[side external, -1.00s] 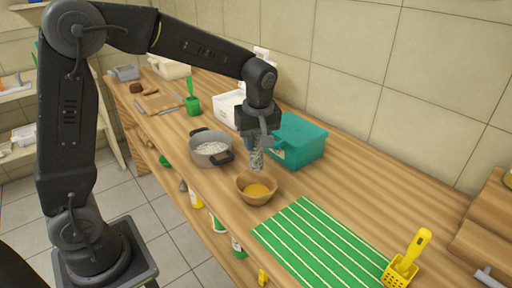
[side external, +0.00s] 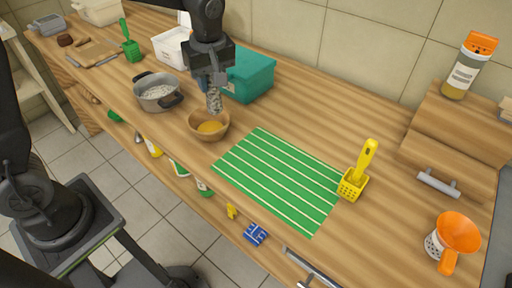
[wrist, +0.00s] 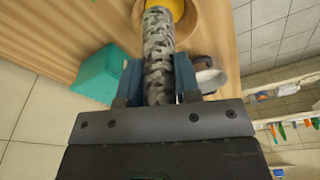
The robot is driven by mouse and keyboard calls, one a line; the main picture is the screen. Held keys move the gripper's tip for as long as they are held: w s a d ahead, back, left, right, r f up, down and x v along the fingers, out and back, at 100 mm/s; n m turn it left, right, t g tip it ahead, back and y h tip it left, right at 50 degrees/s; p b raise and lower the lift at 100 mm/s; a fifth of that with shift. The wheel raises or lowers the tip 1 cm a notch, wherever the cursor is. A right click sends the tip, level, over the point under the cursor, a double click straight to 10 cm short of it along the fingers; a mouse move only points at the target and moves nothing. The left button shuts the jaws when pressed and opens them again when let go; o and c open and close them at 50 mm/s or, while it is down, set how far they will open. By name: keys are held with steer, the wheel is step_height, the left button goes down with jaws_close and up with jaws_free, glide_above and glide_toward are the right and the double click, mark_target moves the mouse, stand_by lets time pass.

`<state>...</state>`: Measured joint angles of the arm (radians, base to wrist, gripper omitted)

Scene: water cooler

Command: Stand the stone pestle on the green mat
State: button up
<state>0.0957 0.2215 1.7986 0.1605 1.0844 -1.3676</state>
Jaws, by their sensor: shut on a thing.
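The stone pestle (side external: 215,101) is a mottled grey cylinder, held roughly upright in my gripper (side external: 212,82). In the wrist view the pestle (wrist: 159,50) runs between the two blue fingers of my gripper (wrist: 158,75), which are shut on it. Its lower end is above or just inside a wooden bowl (side external: 194,127) with yellow contents; I cannot tell whether it touches. The green mat (side external: 280,178) with pale stripes lies flat on the counter, to the right of the bowl and bare. My gripper is to the left of the mat.
A teal box (side external: 250,76) stands close behind my gripper. A grey pot (side external: 157,94) with white contents is left of the bowl. An orange-topped bottle (side external: 470,68) stands on a wooden box at right.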

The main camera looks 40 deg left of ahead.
steer(key=shift+w+d+f, duration=0.1)
steer(key=shift+d+f, duration=1.75)
steer(key=shift+d, duration=0.4)
steer(key=shift+d+f, duration=1.9)
steer(key=shift+d, duration=0.4)
steer(key=shift+w+d+f, duration=0.1)
steer(key=shift+d+f, duration=1.75)
steer(key=shift+d, duration=0.4)
steer(key=shift+f, duration=0.1)
steer(key=o, duration=0.9)
